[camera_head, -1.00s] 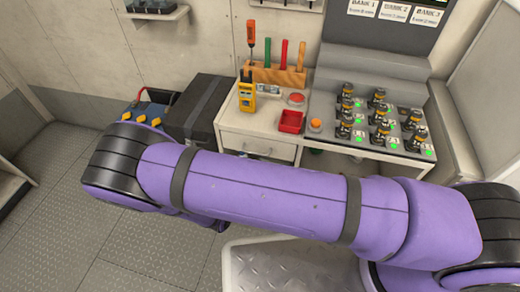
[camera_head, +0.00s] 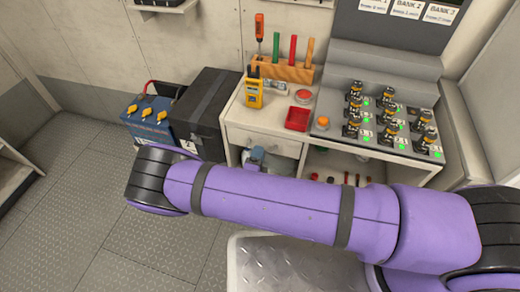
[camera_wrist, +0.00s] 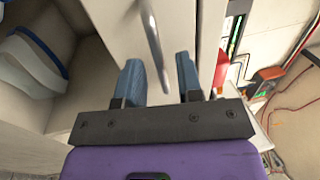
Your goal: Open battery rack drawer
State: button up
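The drawer (camera_head: 262,142) is a pale front under the left part of the worktop in the head view, and it looks closed. In the wrist view, a curved metal bar handle (camera_wrist: 152,40) stands on a pale front panel (camera_wrist: 183,25). My gripper (camera_wrist: 157,62) is open, with its two blue fingers on either side of the handle's lower part. I cannot tell whether they touch it.
On the bench stand a yellow meter (camera_head: 254,92), a red tray (camera_head: 297,118) and a wooden tool rack (camera_head: 282,70). A black case (camera_head: 204,112) and blue battery (camera_head: 147,122) stand left. A shelf (camera_head: 338,163) below holds small tools. Floor at left is clear.

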jog(key=shift+x, duration=1.05)
grip_shut()
jog(key=r+v, duration=0.2)
jog(key=v, duration=1)
jog(key=r+v, duration=0.2)
jog(key=v, duration=1)
jog(key=shift+s+a, duration=0.2)
jog(key=shift+s, duration=0.45)
grip_release()
jog(key=shift+r, duration=0.1)
